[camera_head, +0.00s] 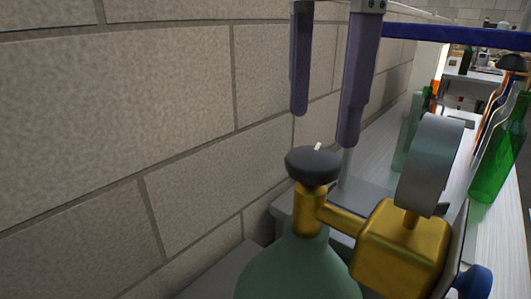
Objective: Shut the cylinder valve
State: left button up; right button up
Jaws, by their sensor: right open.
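The cylinder (297,275) is a green rounded shoulder at the bottom centre, its lower body out of frame. On it stands a brass valve (309,212) topped by a round black handwheel (313,165) with a small white mark. A brass regulator (400,245) with a round grey gauge (431,165) joins the valve's right side. My right gripper (323,130) comes from the top edge, its two dark purple fingers pointing down and spread apart. The fingertips appear above the handwheel with nothing between them; they do not visibly touch it. My left gripper is not in view.
A stone block wall (130,130) fills the left side, close to the cylinder. A green bottle (500,150) stands at the right, with paler glass (408,135) behind the gauge. A blue bar (455,37) crosses the upper right. A blue knob (475,280) shows at bottom right.

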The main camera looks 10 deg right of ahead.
aim_at(314, 154)
notch_tip(314, 154, down, 5)
jog(key=shift+a+r+b, duration=0.1)
jog(key=shift+b, duration=1.15)
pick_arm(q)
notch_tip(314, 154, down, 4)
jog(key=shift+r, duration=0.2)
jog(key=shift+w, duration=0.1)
pick_arm(e)
jog(key=c, duration=1.1)
jog(key=shift+o, duration=0.2)
